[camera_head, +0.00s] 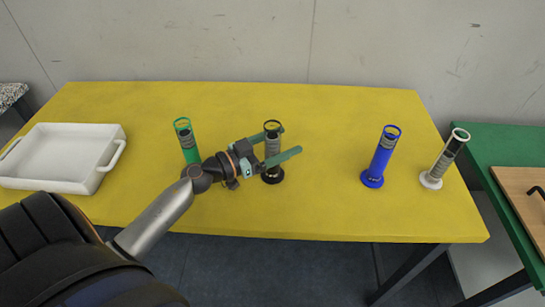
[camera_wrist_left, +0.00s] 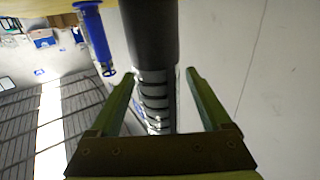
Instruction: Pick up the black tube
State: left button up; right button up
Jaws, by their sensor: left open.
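The black tube (camera_head: 272,153) stands upright on the yellow table, with a black rim, a grey marked middle and a black base. My left gripper (camera_head: 291,140) is open, its two green fingers reaching past either side of the tube. In the left wrist view the black tube (camera_wrist_left: 150,35) runs between the fingertips of the left gripper (camera_wrist_left: 159,73), with a gap visible beside each finger. My right gripper is not in view.
A green tube (camera_head: 188,142) stands just left, behind my left wrist. A blue tube (camera_head: 381,158) and a white tube (camera_head: 445,157) stand to the right. A white tray (camera_head: 112,162) is at the table's left. The yellow table (camera_head: 325,200) is clear in front of the tubes.

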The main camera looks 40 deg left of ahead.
pick_arm(q)
jog(key=shift+w+d, duration=0.1)
jog(key=shift+w, duration=0.15)
jog(key=shift+c, duration=0.2)
grip_shut()
dwell(0.3)
